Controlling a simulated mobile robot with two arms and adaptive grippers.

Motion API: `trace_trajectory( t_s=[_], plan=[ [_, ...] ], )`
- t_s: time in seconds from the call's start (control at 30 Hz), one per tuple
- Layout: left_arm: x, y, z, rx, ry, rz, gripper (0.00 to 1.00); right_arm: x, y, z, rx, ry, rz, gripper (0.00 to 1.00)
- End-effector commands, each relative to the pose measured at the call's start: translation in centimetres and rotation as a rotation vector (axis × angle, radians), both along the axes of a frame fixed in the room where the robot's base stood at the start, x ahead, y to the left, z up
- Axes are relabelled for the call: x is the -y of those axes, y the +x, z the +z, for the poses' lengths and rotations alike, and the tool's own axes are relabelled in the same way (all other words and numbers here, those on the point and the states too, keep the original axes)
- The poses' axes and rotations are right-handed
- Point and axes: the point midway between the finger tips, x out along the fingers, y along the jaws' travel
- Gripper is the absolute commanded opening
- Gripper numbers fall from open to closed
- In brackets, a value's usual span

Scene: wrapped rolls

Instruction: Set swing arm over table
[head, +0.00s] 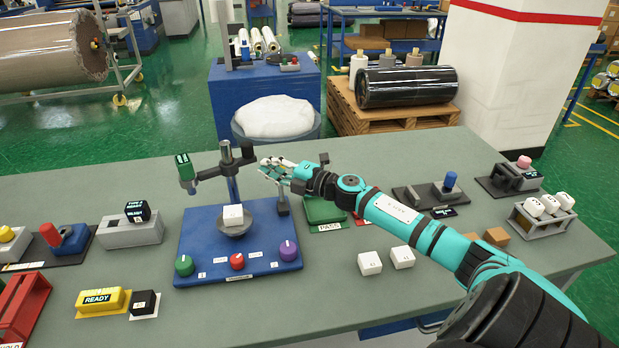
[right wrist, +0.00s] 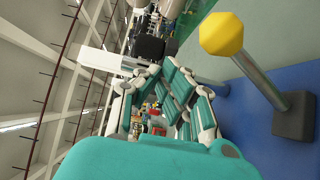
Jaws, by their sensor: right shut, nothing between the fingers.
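A blue station (head: 210,255) stands on the grey-green workbench. Its grey column (head: 229,170) carries a swing arm (head: 208,173) that points left and ends in a green head (head: 185,172). The head is left of the small round table (head: 236,231), not above it. A white cube (head: 233,214) sits on that round table. My right gripper (head: 268,170) is shut and empty, right of the column. A lever post (head: 283,192) stands just below it. In the right wrist view, a yellow knob (right wrist: 222,34) tops a metal rod beside the gripper (right wrist: 158,80), apart from it.
Green, red and purple knobs line the station's front. Two white cubes (head: 370,262) lie right of it. A yellow READY block (head: 100,300) and grey device (head: 132,232) are left. A green pad (head: 322,210) lies under my arm. The front middle bench is clear.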

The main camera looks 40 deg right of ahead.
Motion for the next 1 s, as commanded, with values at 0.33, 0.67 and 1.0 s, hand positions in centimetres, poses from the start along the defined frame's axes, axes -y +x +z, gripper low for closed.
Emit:
trace_trajectory(
  t_s=[0.33,0.67,1.0],
  plan=[
    [-0.4,-2.1,-1.6,-0.031,0.007,-0.001,0.53,2.4,-3.5,-0.5,-0.004,0.0,-0.002,0.0],
    [0.0,1.0,-2.4,0.015,-0.001,0.0,0.53,4.9,-7.4,-0.3,-0.003,0.0,-0.001,0.0],
    [-0.1,-0.7,-2.6,-0.01,0.001,0.0,0.53,5.5,-8.4,0.0,0.0,-0.001,0.0,0.0]
  ],
)
